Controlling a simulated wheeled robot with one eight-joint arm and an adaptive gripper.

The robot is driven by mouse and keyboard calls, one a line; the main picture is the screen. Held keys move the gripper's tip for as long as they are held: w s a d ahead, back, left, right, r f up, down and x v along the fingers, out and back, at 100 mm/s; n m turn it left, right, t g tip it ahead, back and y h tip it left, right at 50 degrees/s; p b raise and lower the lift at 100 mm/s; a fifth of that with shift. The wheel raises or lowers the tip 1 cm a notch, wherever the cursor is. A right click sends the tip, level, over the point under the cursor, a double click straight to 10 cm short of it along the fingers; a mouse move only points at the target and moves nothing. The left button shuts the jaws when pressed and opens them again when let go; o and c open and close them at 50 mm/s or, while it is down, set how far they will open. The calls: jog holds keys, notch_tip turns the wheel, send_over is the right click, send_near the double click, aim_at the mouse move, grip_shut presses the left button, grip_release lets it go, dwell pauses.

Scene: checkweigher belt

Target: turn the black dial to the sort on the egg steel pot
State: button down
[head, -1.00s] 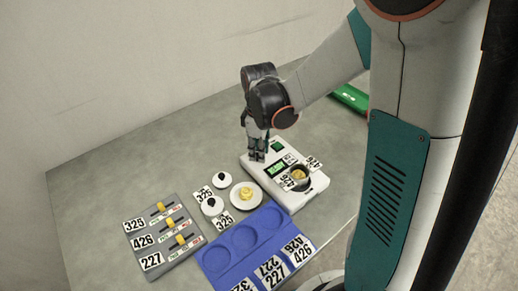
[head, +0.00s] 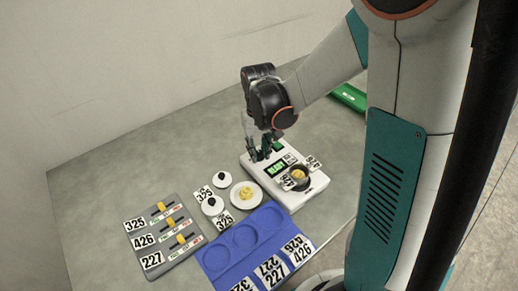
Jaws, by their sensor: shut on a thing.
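The white checkweigher (head: 300,198) stands at the right of the table with a lit green display (head: 278,169). A small steel pot (head: 305,184) with yellow food in it stands upright on its right part, with number tags beside it. My gripper (head: 262,153) points down at the far left part of the machine, left of the display. It is closed there on what seems to be the black dial, which the fingers hide. The dial's pointer and its marks cannot be made out.
A grey board with yellow sliders (head: 150,217) and tags lies at the left. A blue tray (head: 215,258) with round recesses lies in front. A white plate with yellow food (head: 235,203) and two white lids with black knobs (head: 222,185) lie between. The far left table is clear.

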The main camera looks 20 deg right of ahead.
aim_at(259, 152)
jog(key=m, duration=0.5)
jog(key=shift+m, duration=2.4)
jog(key=c, duration=1.3)
grip_release()
notch_tip(259, 152, up, 12)
